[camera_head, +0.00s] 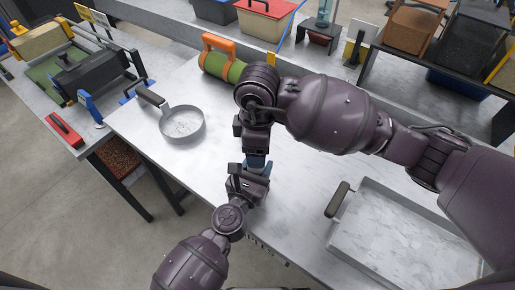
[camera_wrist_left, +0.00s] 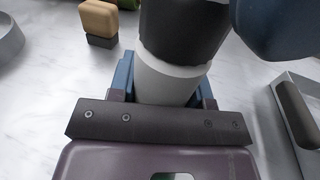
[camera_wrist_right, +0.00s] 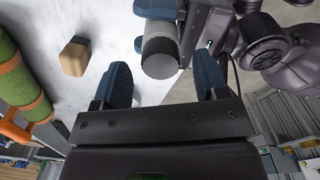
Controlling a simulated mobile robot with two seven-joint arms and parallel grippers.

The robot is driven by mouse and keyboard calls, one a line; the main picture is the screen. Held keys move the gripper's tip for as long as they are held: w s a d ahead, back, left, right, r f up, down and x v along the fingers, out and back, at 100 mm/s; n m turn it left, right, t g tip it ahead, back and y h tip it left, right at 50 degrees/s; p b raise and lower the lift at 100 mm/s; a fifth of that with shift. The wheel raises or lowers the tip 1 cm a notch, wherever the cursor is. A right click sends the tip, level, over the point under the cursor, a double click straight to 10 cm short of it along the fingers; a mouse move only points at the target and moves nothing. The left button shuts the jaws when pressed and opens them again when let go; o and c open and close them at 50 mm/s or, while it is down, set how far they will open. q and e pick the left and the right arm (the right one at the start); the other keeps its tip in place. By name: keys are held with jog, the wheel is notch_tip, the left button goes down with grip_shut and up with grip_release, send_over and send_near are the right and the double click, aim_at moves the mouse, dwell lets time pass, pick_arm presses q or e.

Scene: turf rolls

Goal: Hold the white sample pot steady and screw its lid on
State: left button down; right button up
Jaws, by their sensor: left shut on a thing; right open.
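The white sample pot (camera_wrist_left: 165,80) stands upright between the blue fingers of my left gripper (camera_wrist_left: 166,88), which is shut on it. A black lid (camera_wrist_left: 185,32) sits on top of the pot; I cannot tell how tightly. In the right wrist view the lid (camera_wrist_right: 160,36) shows a dark side and a grey end face. My right gripper (camera_wrist_right: 160,76) is open, with its fingers apart on either side of the lid and clear of it. In the head view my arms hide the pot and lid.
A tan-topped block (camera_wrist_right: 74,57) stands on the worktop. A round grey pan (camera_head: 182,124) lies at left, a green roll with an orange handle (camera_head: 221,62) behind. A grey tray (camera_head: 400,240) with a dark handle is at the right. The worktop between is mostly clear.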

jog(key=shift+r, duration=1.55)
jog(key=shift+c, duration=0.4)
